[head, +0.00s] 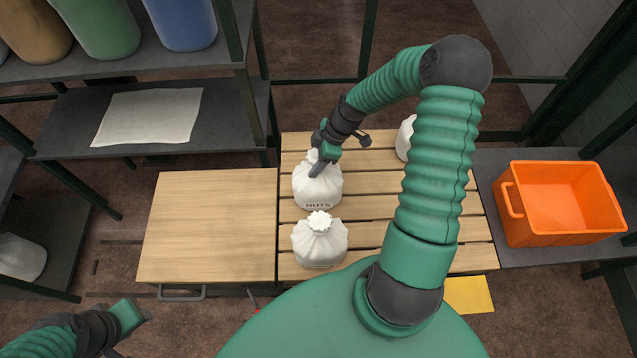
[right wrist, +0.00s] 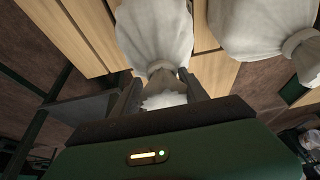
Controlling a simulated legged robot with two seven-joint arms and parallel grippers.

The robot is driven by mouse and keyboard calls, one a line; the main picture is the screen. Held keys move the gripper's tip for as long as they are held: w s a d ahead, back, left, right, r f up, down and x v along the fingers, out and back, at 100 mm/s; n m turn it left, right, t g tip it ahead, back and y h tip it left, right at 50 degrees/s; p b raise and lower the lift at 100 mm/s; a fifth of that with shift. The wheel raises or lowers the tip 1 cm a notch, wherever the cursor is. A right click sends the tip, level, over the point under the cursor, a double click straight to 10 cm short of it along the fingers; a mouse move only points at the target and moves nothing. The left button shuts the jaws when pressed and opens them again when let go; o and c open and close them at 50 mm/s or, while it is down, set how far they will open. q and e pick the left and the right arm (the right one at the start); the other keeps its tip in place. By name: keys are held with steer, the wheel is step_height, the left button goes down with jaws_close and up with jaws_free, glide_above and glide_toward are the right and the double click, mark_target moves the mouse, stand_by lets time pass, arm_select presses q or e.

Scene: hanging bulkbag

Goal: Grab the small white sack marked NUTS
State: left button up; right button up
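The small white sack marked NUTS (head: 315,190) stands on the slatted wooden top, its label facing me. My right gripper (head: 342,153) is at its tied top, with its fingers spread apart. In the right wrist view the sack (right wrist: 155,30) shows with its neck and ruffled top between the two fingers (right wrist: 160,85); I cannot tell whether either finger touches it. A second white sack (head: 320,243) stands nearer me, its label not readable. A third (head: 403,137) is partly hidden behind my right arm. My left gripper (head: 135,317) is low at the left, over the floor, away from the sacks.
A plain wooden top (head: 208,225) to the left is clear. An orange crate (head: 565,238) stands on a dark table at the right. A shelf (head: 225,105) at upper left holds a white sheet (head: 147,117), with coloured containers above. Another white sack (right wrist: 265,25) shows beside the gripper.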

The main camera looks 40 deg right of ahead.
steer(key=shift+a+r, duration=0.2)
steer(key=shift+a, duration=0.25)
steer(key=c, duration=1)
jaws_close()
steer(key=shift+d, duration=0.3)
